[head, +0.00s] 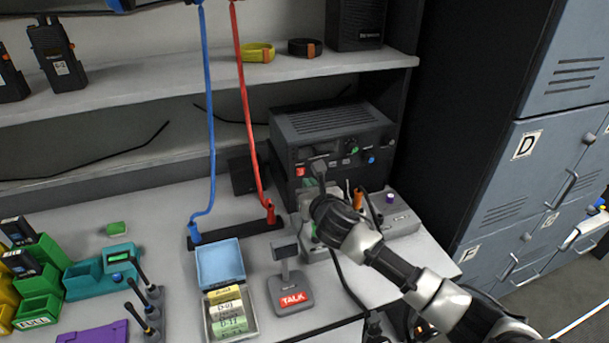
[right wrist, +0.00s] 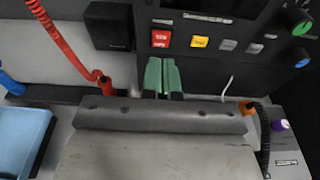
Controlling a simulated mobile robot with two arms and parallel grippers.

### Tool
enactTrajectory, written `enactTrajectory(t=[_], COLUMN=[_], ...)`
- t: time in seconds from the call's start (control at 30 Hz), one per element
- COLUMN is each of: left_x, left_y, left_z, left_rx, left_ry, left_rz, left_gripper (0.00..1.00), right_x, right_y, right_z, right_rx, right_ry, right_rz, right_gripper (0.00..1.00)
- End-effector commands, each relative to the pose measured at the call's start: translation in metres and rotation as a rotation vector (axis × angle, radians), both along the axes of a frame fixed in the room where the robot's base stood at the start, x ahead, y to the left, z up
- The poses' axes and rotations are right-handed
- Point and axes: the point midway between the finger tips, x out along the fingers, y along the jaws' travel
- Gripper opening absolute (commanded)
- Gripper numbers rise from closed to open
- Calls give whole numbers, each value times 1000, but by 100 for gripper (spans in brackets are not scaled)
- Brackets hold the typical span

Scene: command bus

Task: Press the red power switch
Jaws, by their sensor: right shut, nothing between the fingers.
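The red power switch (head: 300,171) is a small square on the front of the dark power supply (head: 330,125), at its left side. In the right wrist view the red switch (right wrist: 161,37) is lit red with white lettering, left of a yellow one. My left gripper is not in view.
Red (head: 248,110) and blue (head: 210,110) cables run down left of the power supply. A TALK microphone stand (head: 290,290) and blue tray (head: 220,262) stand in front. A grey box with orange and purple knobs (head: 400,222) is at right. A shelf (head: 220,80) overhangs behind.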

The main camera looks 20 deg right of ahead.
Motion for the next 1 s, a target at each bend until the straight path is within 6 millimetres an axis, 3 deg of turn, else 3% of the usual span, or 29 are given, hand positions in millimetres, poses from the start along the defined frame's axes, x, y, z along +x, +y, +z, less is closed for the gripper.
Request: enactTrajectory(t=[0.1, 0.3, 0.77, 1.0], left_x=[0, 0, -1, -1], left_y=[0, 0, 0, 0], left_z=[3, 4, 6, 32], left_rx=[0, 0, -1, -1], left_ry=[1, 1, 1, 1], left_rz=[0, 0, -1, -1], left_gripper=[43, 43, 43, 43], right_x=[18, 34, 38, 41], right_y=[1, 1, 1, 3], right_z=[5, 6, 7, 12], right_rx=[1, 1, 0, -3], right_ry=[-1, -1, 1, 48], right_rz=[-1, -1, 0, 3], right_gripper=[0, 0, 0, 0])
